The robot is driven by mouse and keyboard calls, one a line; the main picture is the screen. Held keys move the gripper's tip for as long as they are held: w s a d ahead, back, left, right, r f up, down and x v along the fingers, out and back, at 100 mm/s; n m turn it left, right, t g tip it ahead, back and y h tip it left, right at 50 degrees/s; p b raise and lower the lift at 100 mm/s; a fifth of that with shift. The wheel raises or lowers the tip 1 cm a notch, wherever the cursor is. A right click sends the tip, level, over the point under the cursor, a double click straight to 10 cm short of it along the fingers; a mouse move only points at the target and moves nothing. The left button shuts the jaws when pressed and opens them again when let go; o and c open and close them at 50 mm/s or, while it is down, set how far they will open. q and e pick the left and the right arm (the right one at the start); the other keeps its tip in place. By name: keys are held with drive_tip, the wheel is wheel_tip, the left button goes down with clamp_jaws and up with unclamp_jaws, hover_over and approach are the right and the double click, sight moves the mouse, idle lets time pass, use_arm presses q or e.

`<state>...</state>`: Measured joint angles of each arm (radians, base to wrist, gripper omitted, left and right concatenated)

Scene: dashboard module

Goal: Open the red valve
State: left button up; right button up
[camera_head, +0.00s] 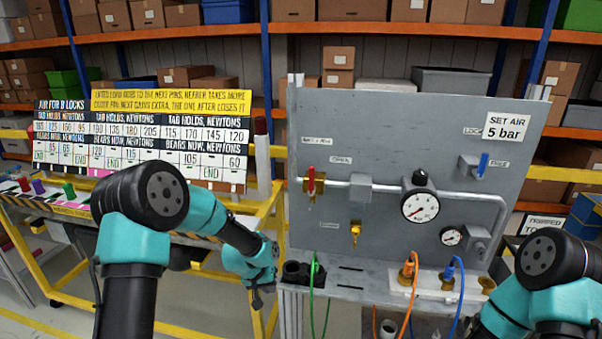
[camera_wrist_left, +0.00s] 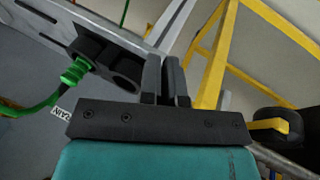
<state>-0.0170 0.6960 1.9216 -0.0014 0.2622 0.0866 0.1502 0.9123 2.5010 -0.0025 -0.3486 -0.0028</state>
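The red valve (camera_head: 311,180) is a small red handle on a brass body at the left of the grey panel (camera_head: 390,130). Its handle stands upright, across the horizontal pipe. My left gripper (camera_head: 262,296) is below and left of the valve, beside the panel's lower left edge, apart from it. In the left wrist view its two fingers (camera_wrist_left: 166,75) are close together with nothing visible between them. The valve does not show in that view. My right arm is at the lower right; its gripper is out of view.
A black holder with a green hose plug (camera_head: 318,270) sits on the ledge near my left gripper. Gauges (camera_head: 421,205), a blue handle (camera_head: 483,165) and orange and blue hoses are further right. A yellow frame (camera_head: 265,215) stands left of the panel.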

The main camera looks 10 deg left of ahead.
sight(312, 179)
use_arm(q)
drive_tip(key=shift+t, duration=0.7)
drive_tip(key=w+r, duration=0.3)
drive_tip(key=r, duration=0.3)
drive_tip(key=w+r, duration=0.3)
drive_tip(key=r, duration=0.3)
drive_tip(key=w+r, duration=0.2)
drive_tip(key=r, duration=0.4)
drive_tip(key=shift+w+d+r, duration=0.2)
drive_tip(key=shift+w+r, duration=0.15)
drive_tip(key=shift+w, duration=0.05)
clamp_jaws()
wheel_tip(312, 179, up, 23)
drive_tip(key=t, duration=0.1)
drive_tip(key=shift+a+m+h, duration=0.3)
drive_tip(key=shift+a+h, duration=0.05)
drive_tip(key=shift+h, duration=0.05)
drive_tip(key=shift+w, duration=0.1)
drive_tip(key=w+d+f, duration=0.5)
drive_tip(key=d+f, duration=0.3)
drive_tip(key=shift+w, duration=0.15)
drive_tip(key=shift+d, duration=0.15)
